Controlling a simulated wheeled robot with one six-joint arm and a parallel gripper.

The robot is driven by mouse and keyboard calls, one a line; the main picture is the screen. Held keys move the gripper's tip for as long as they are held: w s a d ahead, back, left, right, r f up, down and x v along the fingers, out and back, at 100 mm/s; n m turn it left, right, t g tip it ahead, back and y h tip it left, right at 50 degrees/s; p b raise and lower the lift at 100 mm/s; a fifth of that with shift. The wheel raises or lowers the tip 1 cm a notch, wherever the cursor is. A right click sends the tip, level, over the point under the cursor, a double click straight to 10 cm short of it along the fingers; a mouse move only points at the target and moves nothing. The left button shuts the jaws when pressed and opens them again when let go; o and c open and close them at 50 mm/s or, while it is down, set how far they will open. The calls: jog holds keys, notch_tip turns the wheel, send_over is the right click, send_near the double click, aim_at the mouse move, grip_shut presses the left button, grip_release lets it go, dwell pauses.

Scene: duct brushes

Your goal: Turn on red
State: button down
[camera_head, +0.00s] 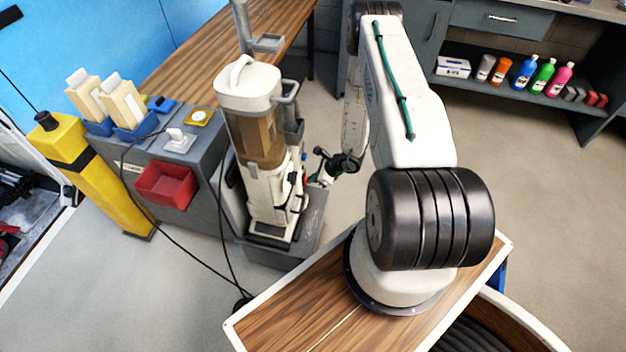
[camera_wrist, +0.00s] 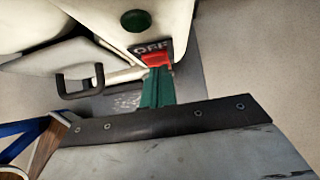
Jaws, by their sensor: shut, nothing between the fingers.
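A red switch (camera_wrist: 156,58) sits on the pale body of a machine in the wrist view, beside a dark label reading OFF (camera_wrist: 150,47). My gripper (camera_wrist: 157,86) is shut and empty; its teal fingertips reach up to the lower edge of the red switch. I cannot tell whether they touch it or stop just short. In the head view the machine is an upright vacuum (camera_head: 262,140) with a brown see-through canister, and my gripper (camera_head: 322,168) is low at its right side. The switch is not discernible in the head view.
A dark green round button (camera_wrist: 136,20) is above the switch. A grey bench (camera_head: 200,165) with a red bin (camera_head: 166,184) and a yellow post (camera_head: 95,175) stand left of the vacuum. Black cords hang near it.

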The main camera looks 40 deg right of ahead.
jog(key=s+d+f+v, duration=0.1)
jog(key=v, duration=1.2)
jog(key=shift+s+f, duration=0.25)
jog(key=shift+f, duration=0.05)
